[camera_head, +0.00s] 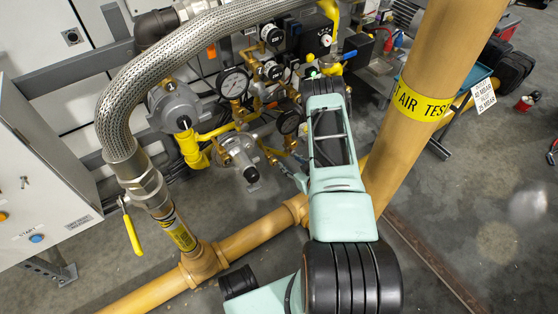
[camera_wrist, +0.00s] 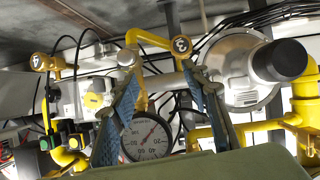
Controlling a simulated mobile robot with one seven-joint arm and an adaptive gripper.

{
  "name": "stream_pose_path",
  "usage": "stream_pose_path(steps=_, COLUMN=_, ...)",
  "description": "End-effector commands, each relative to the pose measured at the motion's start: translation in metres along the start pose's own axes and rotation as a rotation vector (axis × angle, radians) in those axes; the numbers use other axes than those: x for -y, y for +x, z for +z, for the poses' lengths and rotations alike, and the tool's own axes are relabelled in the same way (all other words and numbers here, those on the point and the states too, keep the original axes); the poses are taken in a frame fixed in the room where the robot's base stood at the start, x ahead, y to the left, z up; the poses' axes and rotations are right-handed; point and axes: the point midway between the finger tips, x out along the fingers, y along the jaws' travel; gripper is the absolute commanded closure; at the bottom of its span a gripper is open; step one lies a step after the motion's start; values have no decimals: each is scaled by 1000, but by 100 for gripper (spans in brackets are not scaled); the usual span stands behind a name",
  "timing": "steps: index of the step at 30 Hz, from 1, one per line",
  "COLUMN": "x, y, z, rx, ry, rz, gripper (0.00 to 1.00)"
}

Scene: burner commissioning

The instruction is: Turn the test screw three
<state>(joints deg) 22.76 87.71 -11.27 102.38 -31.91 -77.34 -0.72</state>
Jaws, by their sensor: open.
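In the wrist view my gripper (camera_wrist: 160,76) is open, with its two blue-padded fingers apart and nothing seen between the pads. A yellow elbow pipe behind and between the fingers carries a round dark tag (camera_wrist: 181,45) whose mark looks like a 3. The tag is just above the right fingertip. A small metal fitting (camera_wrist: 126,58) shows by the left fingertip; I cannot tell whether it is a test screw. A second round tag (camera_wrist: 39,61) sits on a yellow pipe at the left, its number unclear. In the head view my arm hides the gripper's fingers and the screw.
A pressure gauge (camera_wrist: 146,138) stands behind the fingers, low in the wrist view. A grey regulator (camera_wrist: 245,70) is at the right. In the head view a braided hose (camera_head: 180,60) arches over the left, and a thick yellow pipe (camera_head: 425,70) rises beside my arm.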

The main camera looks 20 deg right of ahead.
Motion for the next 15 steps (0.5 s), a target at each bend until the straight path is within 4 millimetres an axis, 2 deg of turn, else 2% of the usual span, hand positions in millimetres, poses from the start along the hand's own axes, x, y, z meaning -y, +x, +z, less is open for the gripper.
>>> stream_pose_path(steps=1, x=13, y=-1, z=12, rx=-22, ry=21, rz=-24, gripper=57)
stream_pose_path(steps=3, x=26, y=-3, z=17, rx=-51, ry=40, rz=-49, gripper=57)
stream_pose_path(steps=8, x=39, y=-3, z=21, rx=-83, ry=60, rz=-74, gripper=57)
stream_pose_path(steps=11, x=41, y=7, z=21, rx=-87, ry=60, rz=-78, gripper=57)
stream_pose_path(steps=15, x=43, y=30, z=20, rx=-87, ry=60, rz=-78, gripper=57)
